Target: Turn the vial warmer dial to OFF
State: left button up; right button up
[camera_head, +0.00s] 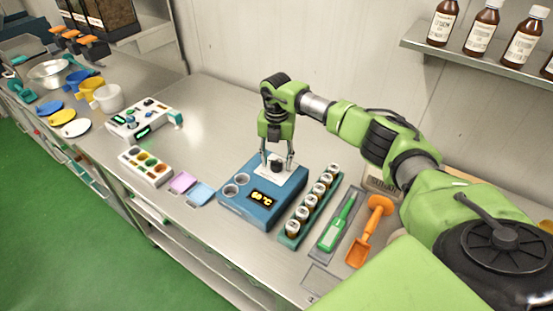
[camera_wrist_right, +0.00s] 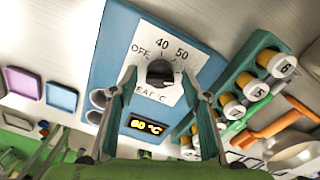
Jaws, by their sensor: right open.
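The vial warmer (camera_head: 240,207) is a blue box on the steel bench, with a lit yellow display (camera_wrist_right: 147,127) that appears to read 60 °C. Its black dial (camera_wrist_right: 160,73) sits on a white plate (camera_wrist_right: 168,50) marked OFF at the left, then 40 and 50 along the top. The 60 mark is not visible, and I cannot tell exactly where the dial points. My right gripper (camera_head: 277,159) is open and points down over the dial, one finger on each side. Whether the fingers touch it is unclear. My left gripper is out of view.
A green rack of capped vials (camera_head: 312,205) stands close right of the warmer, then a green instrument on a tray (camera_head: 337,222) and an orange scoop (camera_head: 370,230). Pink (camera_head: 182,182) and blue (camera_head: 201,194) pads lie to its left. The bench behind is clear.

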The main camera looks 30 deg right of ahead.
jog(key=c, duration=1.1)
